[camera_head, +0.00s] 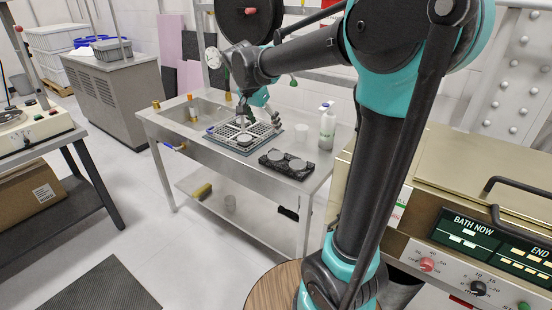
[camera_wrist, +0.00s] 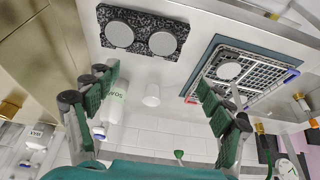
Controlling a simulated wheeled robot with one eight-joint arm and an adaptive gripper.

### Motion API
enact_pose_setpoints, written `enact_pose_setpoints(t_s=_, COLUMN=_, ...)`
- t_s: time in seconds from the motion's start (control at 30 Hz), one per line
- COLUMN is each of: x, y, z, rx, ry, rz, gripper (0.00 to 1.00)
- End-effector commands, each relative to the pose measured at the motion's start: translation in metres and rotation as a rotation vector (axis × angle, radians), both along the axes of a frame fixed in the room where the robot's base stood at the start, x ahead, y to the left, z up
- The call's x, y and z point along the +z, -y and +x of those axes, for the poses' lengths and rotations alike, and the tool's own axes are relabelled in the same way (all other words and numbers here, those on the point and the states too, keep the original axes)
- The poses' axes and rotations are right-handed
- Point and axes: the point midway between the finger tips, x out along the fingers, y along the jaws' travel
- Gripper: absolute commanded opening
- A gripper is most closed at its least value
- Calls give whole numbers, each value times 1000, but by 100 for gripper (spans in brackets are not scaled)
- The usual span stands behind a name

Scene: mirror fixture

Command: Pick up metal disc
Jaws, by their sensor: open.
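One round grey metal disc (camera_head: 244,139) lies on the white grid rack (camera_head: 228,133) on the steel table. Two more discs, the left one (camera_head: 275,155) and the right one (camera_head: 298,164), sit on a black speckled block (camera_head: 270,162) nearer the table's front. The rack's disc (camera_wrist: 229,71) shows beside the right finger; the block's discs (camera_wrist: 119,34) (camera_wrist: 162,43) show at the top.
A white bottle (camera_head: 327,130) and a small white cup (camera_head: 301,132) stand at the table's back right. A cream machine with a control panel (camera_head: 490,240) stands at the right.

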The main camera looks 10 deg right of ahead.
Motion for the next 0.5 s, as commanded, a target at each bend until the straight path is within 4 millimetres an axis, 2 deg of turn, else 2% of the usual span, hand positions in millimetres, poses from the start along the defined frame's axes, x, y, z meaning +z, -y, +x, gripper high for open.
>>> enact_pose_setpoints(t_s=0.07, x=-7, y=1, z=4, rx=-7, ry=2, rz=-1, gripper=81)
enact_pose_setpoints(t_s=0.5, x=-86, y=25, z=27, rx=-7, ry=2, rz=-1, gripper=81)
